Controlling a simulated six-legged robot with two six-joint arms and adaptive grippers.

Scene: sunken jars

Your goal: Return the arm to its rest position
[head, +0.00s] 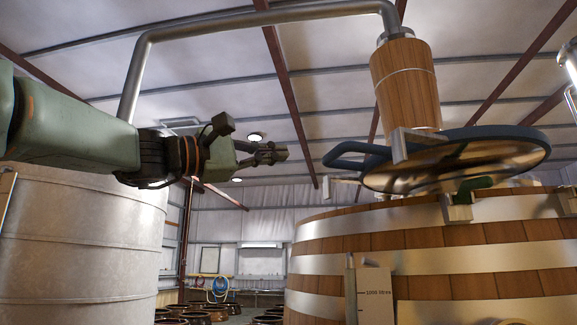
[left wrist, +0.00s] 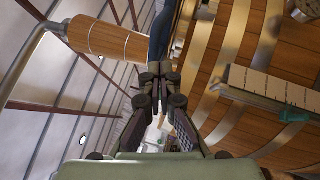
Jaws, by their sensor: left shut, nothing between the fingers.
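My left arm comes in from the left in the head view, raised high and stretched out to the right. My left gripper (head: 268,154) is shut and empty, in the air near the middle of the picture. Its fingers (left wrist: 160,80) also show closed together in the left wrist view. To its right in the head view is a round lid with a dark blue rim (head: 470,139), and a blue loop handle (head: 345,155) sticks out towards the gripper. A gap shows between handle and fingers. My right gripper is not in view.
A wooden vat with metal hoops (head: 420,240) stands at the right below the lid. A pale metal tank (head: 80,235) stands at the left. A metal pipe (head: 260,17) with a wooden cylinder (head: 405,85) runs overhead. Several dark jars (head: 195,316) stand low at the back.

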